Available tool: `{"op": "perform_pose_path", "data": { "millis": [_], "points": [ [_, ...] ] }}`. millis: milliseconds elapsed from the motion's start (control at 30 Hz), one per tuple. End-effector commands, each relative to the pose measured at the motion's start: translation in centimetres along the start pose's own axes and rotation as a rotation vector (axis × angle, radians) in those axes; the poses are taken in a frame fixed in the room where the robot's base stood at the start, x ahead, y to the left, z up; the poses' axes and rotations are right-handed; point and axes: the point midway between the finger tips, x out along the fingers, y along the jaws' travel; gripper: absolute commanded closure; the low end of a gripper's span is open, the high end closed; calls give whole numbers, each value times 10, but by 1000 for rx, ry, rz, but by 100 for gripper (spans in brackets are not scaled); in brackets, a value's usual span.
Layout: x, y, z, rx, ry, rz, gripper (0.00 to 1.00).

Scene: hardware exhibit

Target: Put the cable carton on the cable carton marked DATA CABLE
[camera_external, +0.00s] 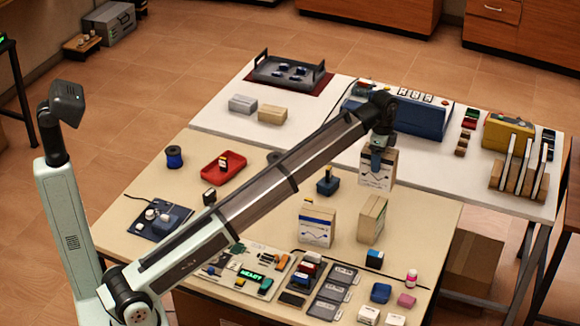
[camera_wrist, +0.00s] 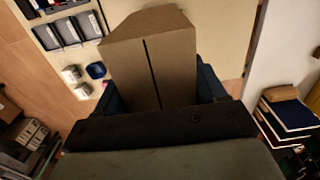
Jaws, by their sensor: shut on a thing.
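My gripper (camera_external: 378,157) is shut on a cable carton (camera_external: 376,180), a tan box with a white printed face, and holds it up at the right of the tables. In the wrist view the held carton (camera_wrist: 150,62) fills the space between the blue fingers, its plain brown side with a dark seam showing. Two more cartons stand upright on the near table: one with a white and blue printed face (camera_external: 316,230), and one showing mostly its tan side (camera_external: 372,222). Both are in front of and lower than the held carton in the picture. The lettering is too small to read.
A wooden rack with upright boards (camera_external: 518,178) stands at the far right. A blue case (camera_external: 420,118) is behind the gripper. Dark trays (camera_external: 331,292) and small boxes lie in front of the standing cartons.

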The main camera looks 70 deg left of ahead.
Motion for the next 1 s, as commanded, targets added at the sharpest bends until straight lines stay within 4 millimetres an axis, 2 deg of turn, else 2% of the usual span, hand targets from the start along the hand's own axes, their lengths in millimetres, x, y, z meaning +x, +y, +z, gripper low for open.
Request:
{"op": "perform_pose_path", "data": {
  "millis": [300,533,733,1000],
  "points": [
    [48,1,1,0,-1,1,69],
    [64,0,1,0,0,1,69],
    [88,1,1,0,0,0,69],
    [93,0,1,0,0,0,69]
  ]
}}
